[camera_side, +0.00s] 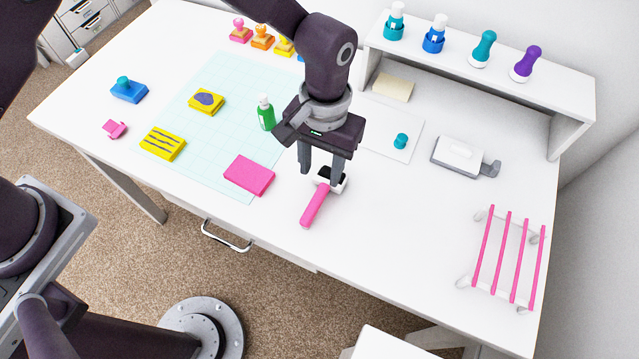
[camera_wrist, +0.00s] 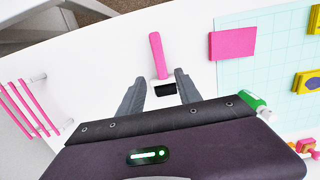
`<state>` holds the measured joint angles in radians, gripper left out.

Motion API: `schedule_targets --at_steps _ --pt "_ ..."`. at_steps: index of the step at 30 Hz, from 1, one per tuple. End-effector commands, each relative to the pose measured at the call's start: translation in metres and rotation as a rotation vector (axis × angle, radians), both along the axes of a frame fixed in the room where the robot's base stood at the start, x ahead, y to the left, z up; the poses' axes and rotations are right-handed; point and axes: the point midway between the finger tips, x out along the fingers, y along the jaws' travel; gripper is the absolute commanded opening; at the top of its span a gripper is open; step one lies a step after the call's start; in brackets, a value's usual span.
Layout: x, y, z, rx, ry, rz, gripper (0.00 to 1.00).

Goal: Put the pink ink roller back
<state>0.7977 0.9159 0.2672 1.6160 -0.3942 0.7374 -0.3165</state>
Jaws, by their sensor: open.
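The pink ink roller (camera_side: 315,204) lies on the white table, its pink handle pointing toward the front edge and its black roller end under my gripper. It also shows in the wrist view (camera_wrist: 158,55), with the black end (camera_wrist: 165,88) between my two fingers. My gripper (camera_side: 320,178) is open, its fingers around the roller's head and apart from each other. I cannot tell whether a finger touches it. A rack with pink bars (camera_side: 507,258) stands at the table's right end; it shows at the left of the wrist view (camera_wrist: 30,108).
A pink block (camera_side: 249,175) lies left of the roller on the cutting mat (camera_side: 215,130). A green bottle (camera_side: 265,113) stands close to my wrist. A grey-white tool (camera_side: 463,156) lies to the right, below the shelf (camera_side: 560,95). The table between roller and rack is clear.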

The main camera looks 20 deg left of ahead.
Motion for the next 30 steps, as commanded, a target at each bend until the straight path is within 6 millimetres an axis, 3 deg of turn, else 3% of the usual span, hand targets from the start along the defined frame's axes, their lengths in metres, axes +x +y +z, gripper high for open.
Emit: schedule_targets --at_steps 3,6,14,17,20,21,23,24,27,30 --pt "0.002 0.0 0.019 -0.002 -0.002 0.001 0.41" --pt "0.002 0.0 0.025 0.0 -0.001 0.0 0.41" --pt "0.003 0.001 0.028 -0.001 -0.001 0.001 0.41" --pt "0.008 0.013 0.055 -0.031 -0.017 0.015 0.41" --pt "0.012 0.049 0.121 -0.095 -0.064 0.035 0.41" --pt "0.008 0.07 0.15 -0.122 -0.092 0.04 0.41" --pt "-0.004 0.103 0.191 -0.154 -0.143 0.042 0.41" --pt "-0.016 0.125 0.215 -0.169 -0.184 0.04 0.41" --pt "-0.06 0.179 0.26 -0.176 -0.303 0.029 0.41" --pt "-0.109 0.221 0.278 -0.134 -0.424 0.016 0.41"
